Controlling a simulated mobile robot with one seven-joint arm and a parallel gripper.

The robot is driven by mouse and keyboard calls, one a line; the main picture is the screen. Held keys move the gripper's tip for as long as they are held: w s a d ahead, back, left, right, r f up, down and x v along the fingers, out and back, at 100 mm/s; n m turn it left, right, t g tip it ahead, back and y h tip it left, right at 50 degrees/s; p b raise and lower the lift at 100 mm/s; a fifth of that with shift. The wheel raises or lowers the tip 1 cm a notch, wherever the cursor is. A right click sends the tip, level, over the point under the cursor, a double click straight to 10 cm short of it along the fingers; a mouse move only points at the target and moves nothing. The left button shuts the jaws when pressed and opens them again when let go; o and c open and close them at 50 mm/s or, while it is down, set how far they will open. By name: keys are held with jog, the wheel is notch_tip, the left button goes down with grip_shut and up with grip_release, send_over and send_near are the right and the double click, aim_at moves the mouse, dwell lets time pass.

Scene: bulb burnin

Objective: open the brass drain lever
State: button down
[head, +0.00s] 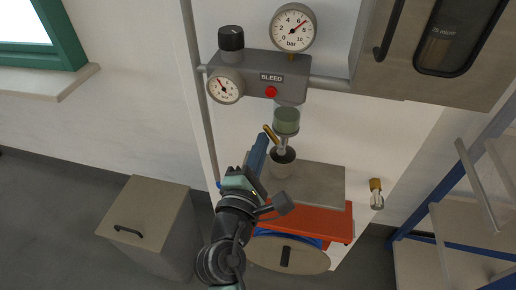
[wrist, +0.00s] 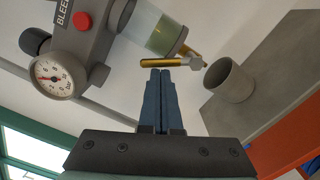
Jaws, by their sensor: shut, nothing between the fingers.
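The brass drain lever (head: 271,134) sits under the clear filter bowl (head: 286,121) of the grey bleed unit. In the wrist view the lever (wrist: 160,63) is a short brass bar lying across the picture, joined to a grey valve nut at its right end. My gripper (wrist: 160,72) is shut and empty, its blue fingertips just below the bar in that view. I cannot tell whether they touch it. In the head view my gripper (head: 261,140) reaches up from below, close to the lever.
A grey cup (head: 281,163) stands below the drain on a grey-topped shelf (head: 318,185). The grey unit carries gauges, a black knob (head: 231,39) and a red button (head: 271,92). A grey cabinet (head: 430,45) hangs at upper right. A blue-framed rack stands at right.

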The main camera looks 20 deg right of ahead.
jog(key=m, duration=0.2)
jog(key=d+r+m, duration=0.1)
jog(key=s+m, duration=0.1)
jog(key=m, duration=0.1)
jog(key=shift+d+r+m, duration=0.25)
jog(key=shift+d+m, duration=0.05)
jog(key=shift+b, duration=0.3)
dwell(0.3)
